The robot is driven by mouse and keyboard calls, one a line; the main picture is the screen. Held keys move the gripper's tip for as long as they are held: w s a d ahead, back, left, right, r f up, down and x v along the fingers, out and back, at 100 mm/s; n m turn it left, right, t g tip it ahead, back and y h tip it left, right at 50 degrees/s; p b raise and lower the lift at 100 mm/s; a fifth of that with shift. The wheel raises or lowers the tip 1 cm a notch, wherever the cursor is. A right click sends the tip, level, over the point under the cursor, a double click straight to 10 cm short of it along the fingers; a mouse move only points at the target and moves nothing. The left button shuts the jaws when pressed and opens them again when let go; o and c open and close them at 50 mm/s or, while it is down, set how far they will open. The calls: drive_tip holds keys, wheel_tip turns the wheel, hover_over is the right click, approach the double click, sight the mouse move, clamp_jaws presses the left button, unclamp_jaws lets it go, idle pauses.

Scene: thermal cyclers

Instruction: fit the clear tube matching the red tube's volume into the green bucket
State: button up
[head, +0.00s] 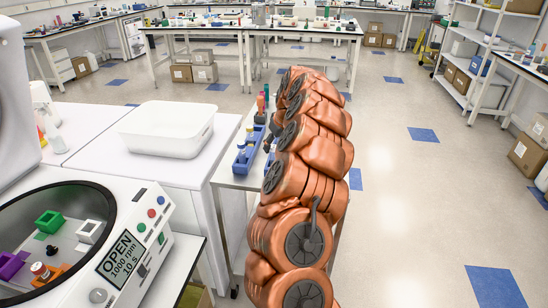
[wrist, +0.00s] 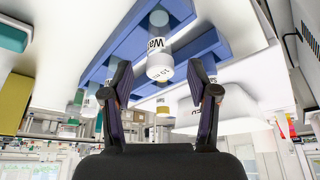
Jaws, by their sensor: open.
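The green bucket (head: 49,221) sits in the open centrifuge (head: 120,195) at the left and looks empty. A small red-and-white tube (head: 40,270) stands in the orange bucket (head: 62,268). A blue rack (head: 246,158) on the bench holds clear tubes; its blue frame also fills the top of the wrist view (wrist: 125,40). There a clear tube with a white cap (wrist: 159,66) and a partly readable label stands in the rack. My gripper (wrist: 160,78) is open, its fingers on either side of this cap, with gaps showing. In the head view my arm hides most of my gripper.
A white bin (head: 166,130) stands on the bench between centrifuge and rack. White (head: 88,231) and purple (head: 12,264) buckets are also in the centrifuge, whose screen reads OPEN.

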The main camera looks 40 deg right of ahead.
drive_tip(key=shift+x, duration=1.2)
drive_tip(key=c, duration=1)
